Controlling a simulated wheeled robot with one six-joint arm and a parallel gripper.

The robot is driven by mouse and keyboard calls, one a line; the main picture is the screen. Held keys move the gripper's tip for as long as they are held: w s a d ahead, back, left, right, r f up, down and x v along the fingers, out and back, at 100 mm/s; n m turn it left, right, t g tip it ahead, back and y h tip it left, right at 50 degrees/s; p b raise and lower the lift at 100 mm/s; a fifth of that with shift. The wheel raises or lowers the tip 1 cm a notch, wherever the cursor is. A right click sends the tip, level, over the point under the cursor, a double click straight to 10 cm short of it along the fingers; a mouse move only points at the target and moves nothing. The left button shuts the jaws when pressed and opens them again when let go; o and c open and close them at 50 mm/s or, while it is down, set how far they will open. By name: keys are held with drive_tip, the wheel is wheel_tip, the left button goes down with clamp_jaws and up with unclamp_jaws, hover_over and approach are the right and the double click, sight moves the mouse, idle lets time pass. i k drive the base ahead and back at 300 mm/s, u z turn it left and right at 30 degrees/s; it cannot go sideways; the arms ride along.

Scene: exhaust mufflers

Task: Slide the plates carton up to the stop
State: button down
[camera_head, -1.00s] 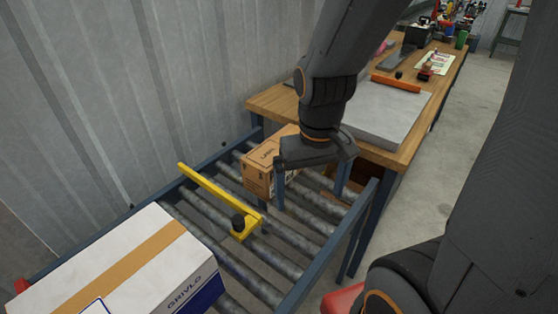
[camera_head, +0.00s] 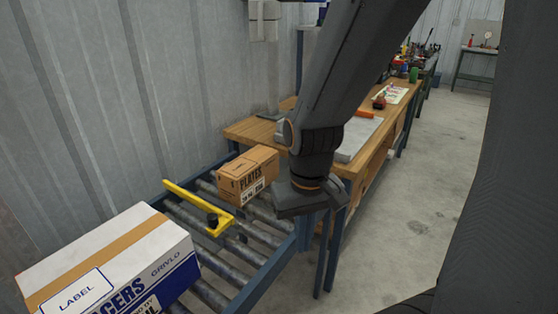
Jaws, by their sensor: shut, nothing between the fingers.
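The plates carton (camera_head: 236,187) is a small brown box with dark PLATES print. It stands upright on the roller conveyor (camera_head: 262,232), near its far end. The stop is a yellow bar (camera_head: 192,204) with a black knob (camera_head: 212,220), lying across the rollers to the left of the carton. A narrow strip of rollers shows between the carton and the bar. My gripper (camera_head: 309,226) is shut and empty, to the right of the carton near the conveyor's right rail. Its fingertips are hard to make out against the blue frame.
A large white carton (camera_head: 112,262) with a tan tape strip sits on the conveyor at lower left, beyond the stop. A wooden workbench (camera_head: 243,131) adjoins the far end. A corrugated metal wall (camera_head: 150,90) runs along the left. Floor on the right is open.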

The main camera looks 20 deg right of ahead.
sight(239, 180)
drive_tip(key=z, duration=0.8)
drive_tip(key=i, duration=1.1)
drive_tip(key=u, duration=0.05)
